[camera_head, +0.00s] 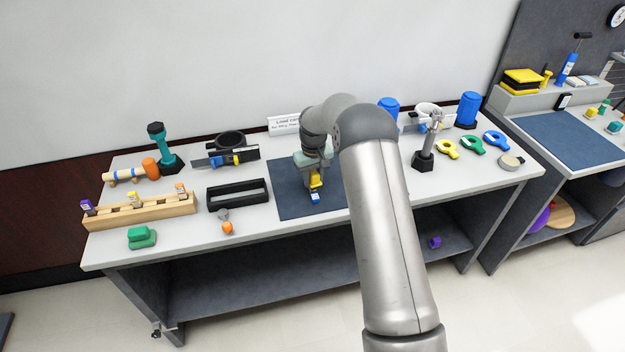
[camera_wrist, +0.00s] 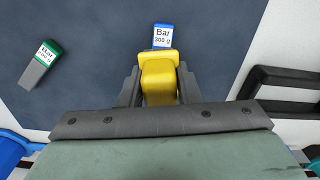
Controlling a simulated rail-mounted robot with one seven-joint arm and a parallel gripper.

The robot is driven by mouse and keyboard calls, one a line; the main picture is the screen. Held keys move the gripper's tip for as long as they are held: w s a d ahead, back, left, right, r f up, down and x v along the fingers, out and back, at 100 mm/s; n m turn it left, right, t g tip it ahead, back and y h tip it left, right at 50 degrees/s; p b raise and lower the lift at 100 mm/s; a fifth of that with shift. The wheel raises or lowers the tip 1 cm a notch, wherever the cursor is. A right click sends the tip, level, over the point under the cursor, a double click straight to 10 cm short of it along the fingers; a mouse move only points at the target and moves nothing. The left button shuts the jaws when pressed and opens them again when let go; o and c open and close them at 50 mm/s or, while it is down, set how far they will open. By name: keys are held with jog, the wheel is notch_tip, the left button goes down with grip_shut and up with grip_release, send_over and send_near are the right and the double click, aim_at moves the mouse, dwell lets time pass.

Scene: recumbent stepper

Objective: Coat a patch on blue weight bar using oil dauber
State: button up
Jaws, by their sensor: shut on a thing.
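My gripper (camera_wrist: 158,88) is shut on a yellow block-shaped tool (camera_wrist: 158,76), which looks like the oil dauber; its working end is hard to make out. The tool also shows below my gripper in the head view (camera_head: 316,181). The blue weight bar (camera_wrist: 162,37), labelled "Bar 300 g", is just beyond the tool in the wrist view and partly hidden by it. It also shows in the head view (camera_head: 315,198) on the dark blue mat (camera_head: 288,198). I cannot tell whether tool and bar touch.
A green-topped bar (camera_wrist: 41,62) lies on the mat. Left of the mat are a black open tray (camera_head: 238,206), an orange-ended tool (camera_head: 227,227) and a wooden rack (camera_head: 150,213) with several pieces. The mat's front left is clear.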

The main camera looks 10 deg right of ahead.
jog(key=shift+s+r+p, duration=0.1)
jog(key=shift+r+p, duration=0.95)
jog(key=shift+r, duration=1.75)
